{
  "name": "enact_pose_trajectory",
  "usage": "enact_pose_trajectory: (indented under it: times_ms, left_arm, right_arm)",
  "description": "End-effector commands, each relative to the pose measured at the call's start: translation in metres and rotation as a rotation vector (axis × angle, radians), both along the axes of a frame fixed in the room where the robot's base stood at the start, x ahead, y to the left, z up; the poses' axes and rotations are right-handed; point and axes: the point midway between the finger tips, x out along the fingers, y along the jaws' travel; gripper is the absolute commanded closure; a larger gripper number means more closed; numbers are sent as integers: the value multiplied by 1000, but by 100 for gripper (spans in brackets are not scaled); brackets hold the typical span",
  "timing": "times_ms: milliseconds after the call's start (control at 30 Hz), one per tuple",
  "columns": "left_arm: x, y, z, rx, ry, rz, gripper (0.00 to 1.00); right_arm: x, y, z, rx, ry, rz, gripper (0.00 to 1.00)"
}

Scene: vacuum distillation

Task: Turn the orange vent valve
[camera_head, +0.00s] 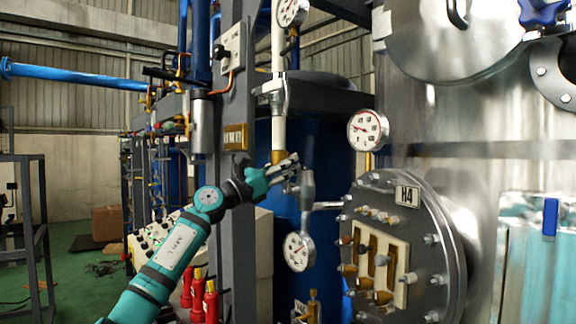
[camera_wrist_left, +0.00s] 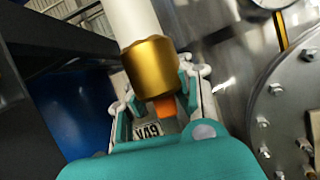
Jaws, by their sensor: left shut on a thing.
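The orange vent valve shows in the left wrist view as a small orange piece (camera_wrist_left: 166,106) just below a brass fitting (camera_wrist_left: 150,68). A small plate (camera_wrist_left: 148,130) reading what looks like VA9 sits below it. My left gripper (camera_wrist_left: 165,98) has its fingers on both sides of the orange piece and is shut on it. In the head view my left gripper (camera_head: 291,166) is at the lower end of a white vertical pipe (camera_head: 279,124). There the gripper hides the orange valve. My right gripper is not in view.
A grey pipe with a handle-like upright (camera_head: 307,190) stands just right of the gripper. A dark grey column (camera_head: 236,230) stands behind my left arm.

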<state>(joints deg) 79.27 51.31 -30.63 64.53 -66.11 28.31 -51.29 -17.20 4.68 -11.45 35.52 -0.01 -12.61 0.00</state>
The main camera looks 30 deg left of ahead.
Motion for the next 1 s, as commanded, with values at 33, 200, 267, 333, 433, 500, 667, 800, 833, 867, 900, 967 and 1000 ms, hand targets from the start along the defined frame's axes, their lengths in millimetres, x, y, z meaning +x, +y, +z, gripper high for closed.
enact_pose_trajectory:
  times_ms: [33, 200, 267, 333, 433, 500, 667, 800, 833, 867, 900, 967, 1000]
  left_arm:
    - [1, -1, -3, 1, 5, -3, 100]
    - [1, -1, -3, 2, 5, -3, 67]
    - [1, -1, -2, 2, 4, -1, 59]
    - [1, -1, -2, 2, 3, -2, 56]
    - [0, -1, -1, 2, 2, 0, 56]
    - [0, 0, -1, 2, 1, 0, 56]
    - [-5, 3, -4, 2, 2, 2, 56]
    - [-22, 11, -13, 5, 4, 3, 56]
    - [-28, 13, -15, 7, 4, 4, 56]
    - [-33, 15, -19, 5, 5, 4, 56]
    - [-40, 19, -22, 5, 5, 4, 56]
    - [-52, 22, -27, 7, 7, 3, 56]
    - [-58, 25, -31, 5, 7, 3, 56]
  right_arm:
    - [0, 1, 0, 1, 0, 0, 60]
    - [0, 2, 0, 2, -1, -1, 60]
    - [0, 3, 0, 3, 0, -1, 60]
    - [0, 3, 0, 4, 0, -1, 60]
    - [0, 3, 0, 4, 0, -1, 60]
    - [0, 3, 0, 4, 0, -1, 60]
    - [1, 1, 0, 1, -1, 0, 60]
    - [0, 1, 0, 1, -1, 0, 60]
    - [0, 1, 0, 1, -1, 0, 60]
    - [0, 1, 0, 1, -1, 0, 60]
    - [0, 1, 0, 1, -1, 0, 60]
    - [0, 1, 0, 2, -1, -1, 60]
    - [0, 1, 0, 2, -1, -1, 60]
